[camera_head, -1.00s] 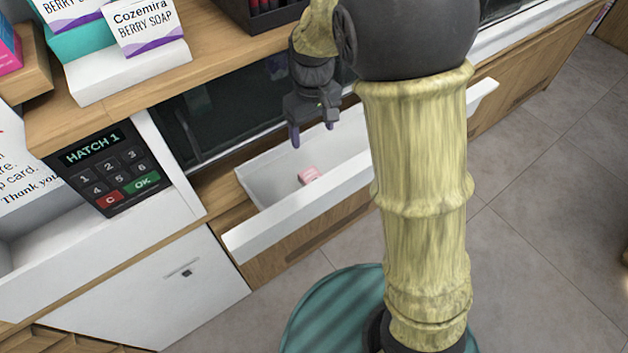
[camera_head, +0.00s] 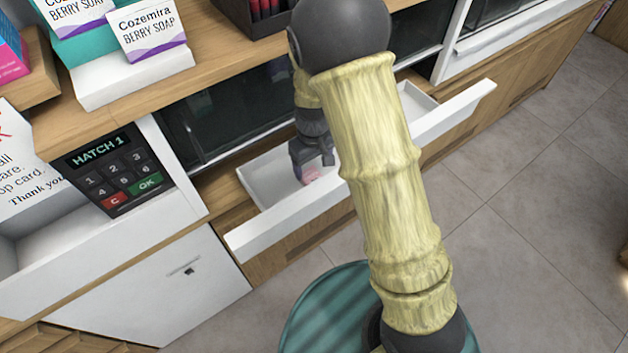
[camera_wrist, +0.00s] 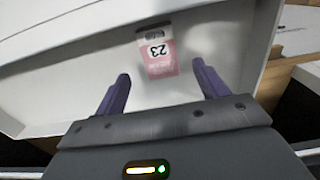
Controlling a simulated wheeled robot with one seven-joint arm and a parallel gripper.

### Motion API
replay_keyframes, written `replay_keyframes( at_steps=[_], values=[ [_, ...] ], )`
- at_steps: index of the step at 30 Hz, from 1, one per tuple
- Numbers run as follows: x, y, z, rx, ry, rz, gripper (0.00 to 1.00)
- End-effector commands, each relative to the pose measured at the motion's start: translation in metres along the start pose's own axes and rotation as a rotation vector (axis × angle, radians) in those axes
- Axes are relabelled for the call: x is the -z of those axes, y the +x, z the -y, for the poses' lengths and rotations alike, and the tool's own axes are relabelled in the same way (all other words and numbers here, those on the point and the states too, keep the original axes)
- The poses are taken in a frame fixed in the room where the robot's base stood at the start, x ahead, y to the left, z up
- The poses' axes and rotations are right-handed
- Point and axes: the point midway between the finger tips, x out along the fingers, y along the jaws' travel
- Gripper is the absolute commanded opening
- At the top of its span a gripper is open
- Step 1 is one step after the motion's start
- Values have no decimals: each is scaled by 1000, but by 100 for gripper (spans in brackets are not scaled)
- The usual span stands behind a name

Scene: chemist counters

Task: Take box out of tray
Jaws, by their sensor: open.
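The box is small, pink and white, and lies in the white tray. In the wrist view the box (camera_wrist: 158,52) shows the number 23 upside down. It lies ahead of my gripper (camera_wrist: 160,84), roughly between the lines of its two purple fingers. My gripper is open and empty. In the head view my gripper (camera_head: 313,170) reaches down into the tray (camera_head: 290,212) just above the box (camera_head: 311,175), partly covering it. I cannot tell whether a finger touches the box. The tray (camera_wrist: 75,100) is pulled out like a drawer, and my arm hides its middle.
A keypad reading HATCH 1 (camera_head: 113,172) is left of the tray. Berry soap boxes (camera_head: 147,30) stand on the wooden counter (camera_head: 215,60) above. A dark window (camera_head: 235,115) is behind the tray. The tray's front wall (camera_head: 290,225) rises on the near side. Grey floor is clear to the right.

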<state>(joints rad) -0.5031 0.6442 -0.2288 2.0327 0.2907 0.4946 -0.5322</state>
Motion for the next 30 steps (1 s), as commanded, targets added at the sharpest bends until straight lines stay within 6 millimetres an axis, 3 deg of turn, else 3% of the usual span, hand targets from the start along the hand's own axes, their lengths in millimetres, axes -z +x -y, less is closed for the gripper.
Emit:
replay_keyframes(
  at_steps=[10,21,30],
  values=[
    [-1,6,0,2,0,4,73],
    [-4,49,0,1,1,3,73],
    [-3,52,0,0,-1,0,73]
  ],
)
